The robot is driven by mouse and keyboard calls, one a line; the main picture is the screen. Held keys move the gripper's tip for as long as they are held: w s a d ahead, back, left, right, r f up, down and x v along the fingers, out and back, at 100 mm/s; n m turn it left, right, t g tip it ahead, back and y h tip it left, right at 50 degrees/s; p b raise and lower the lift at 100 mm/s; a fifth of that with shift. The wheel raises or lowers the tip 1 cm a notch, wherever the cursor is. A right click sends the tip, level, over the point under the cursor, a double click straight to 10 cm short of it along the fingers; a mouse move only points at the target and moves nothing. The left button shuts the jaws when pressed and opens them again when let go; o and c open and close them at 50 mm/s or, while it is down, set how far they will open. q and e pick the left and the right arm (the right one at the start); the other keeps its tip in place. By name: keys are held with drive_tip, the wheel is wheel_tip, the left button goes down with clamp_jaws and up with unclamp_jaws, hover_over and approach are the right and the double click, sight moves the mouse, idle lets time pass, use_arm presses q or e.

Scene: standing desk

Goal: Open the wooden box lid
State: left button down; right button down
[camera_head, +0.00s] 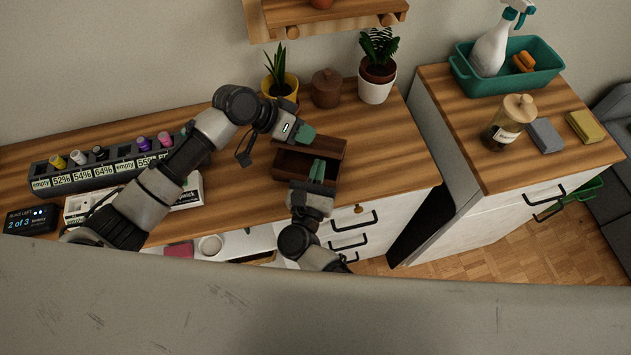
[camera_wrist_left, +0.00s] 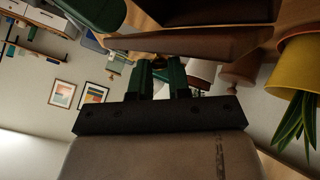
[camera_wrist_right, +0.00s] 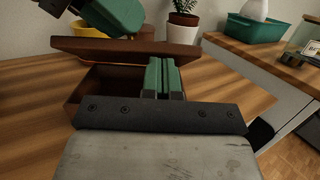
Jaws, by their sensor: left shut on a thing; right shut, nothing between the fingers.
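The dark brown wooden box (camera_head: 293,165) stands near the front of the wooden desktop. Its lid (camera_head: 327,145) is raised, with a dark gap between it and the box; the right wrist view shows the raised lid (camera_wrist_right: 135,47) above the box body (camera_wrist_right: 88,88). My left gripper (camera_head: 304,133) is at the lid's upper left and is shut on the lid; its green fingers (camera_wrist_left: 170,76) show below the brown panel in the left wrist view. My right gripper (camera_head: 318,170) is shut and empty at the box's front; its fingers (camera_wrist_right: 164,76) hide part of the opening.
Behind the box stand a yellow-potted plant (camera_head: 279,85), a brown lidded jar (camera_head: 326,88) and a white-potted plant (camera_head: 377,80). A higher cabinet (camera_head: 485,160) stands right, past a gap. Desktop right of the box is clear.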

drive_tip(key=shift+w+r, duration=0.15)
drive_tip(key=shift+r, duration=0.1)
